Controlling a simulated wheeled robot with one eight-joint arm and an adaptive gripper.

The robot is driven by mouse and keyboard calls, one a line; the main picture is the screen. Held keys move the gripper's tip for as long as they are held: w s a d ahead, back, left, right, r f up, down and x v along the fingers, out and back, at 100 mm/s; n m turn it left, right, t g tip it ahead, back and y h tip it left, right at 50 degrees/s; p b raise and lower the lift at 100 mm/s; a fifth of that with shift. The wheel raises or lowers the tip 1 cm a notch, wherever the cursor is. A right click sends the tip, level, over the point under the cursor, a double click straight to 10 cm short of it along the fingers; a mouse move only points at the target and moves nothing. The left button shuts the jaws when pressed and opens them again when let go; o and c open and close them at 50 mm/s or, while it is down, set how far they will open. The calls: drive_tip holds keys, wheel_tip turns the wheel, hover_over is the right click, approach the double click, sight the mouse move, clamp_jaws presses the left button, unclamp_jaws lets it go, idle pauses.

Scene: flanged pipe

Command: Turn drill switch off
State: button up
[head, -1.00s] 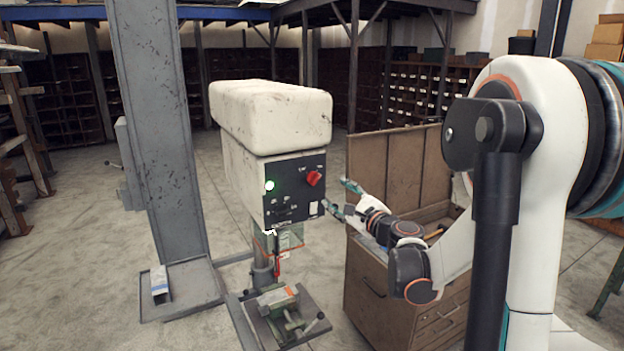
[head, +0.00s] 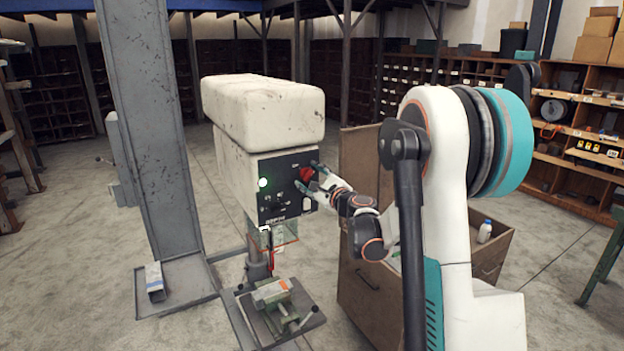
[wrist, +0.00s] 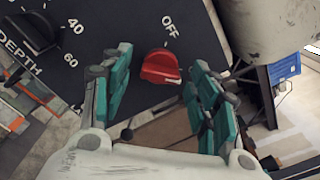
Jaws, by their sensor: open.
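The red drill switch (head: 306,174) is on the panel's upper right. In the wrist view the red knob (wrist: 161,68) lies between my fingers, a little beyond their tips, with the word OFF printed just above it. My gripper (head: 309,182) is at the panel's right side, its fingers spread to either side of the knob. In the wrist view my gripper (wrist: 157,80) is open, with gaps between the knob and both teal fingers.
A green vise (head: 275,298) sits on the drill's table below. Open floor lies at the left.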

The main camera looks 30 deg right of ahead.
drive_tip(key=shift+c, duration=0.2)
drive_tip(key=c, duration=1)
drive_tip(key=n+b, duration=0.3)
drive_tip(key=shift+f+n, duration=0.15)
drive_tip(key=shift+n, duration=0.25)
drive_tip(key=n+b, duration=0.3)
drive_tip(key=n, duration=0.1)
drive_tip(key=shift+n, duration=0.3)
drive_tip(key=n+b, duration=0.1)
drive_tip(key=n, duration=0.3)
drive_tip(key=shift+n+b, duration=0.3)
drive_tip(key=shift+b, duration=0.1)
drive_tip(key=shift+s+n+b, duration=0.1)
drive_tip(key=shift+n+b, duration=0.65)
drive_tip(key=shift+n, duration=1.75)
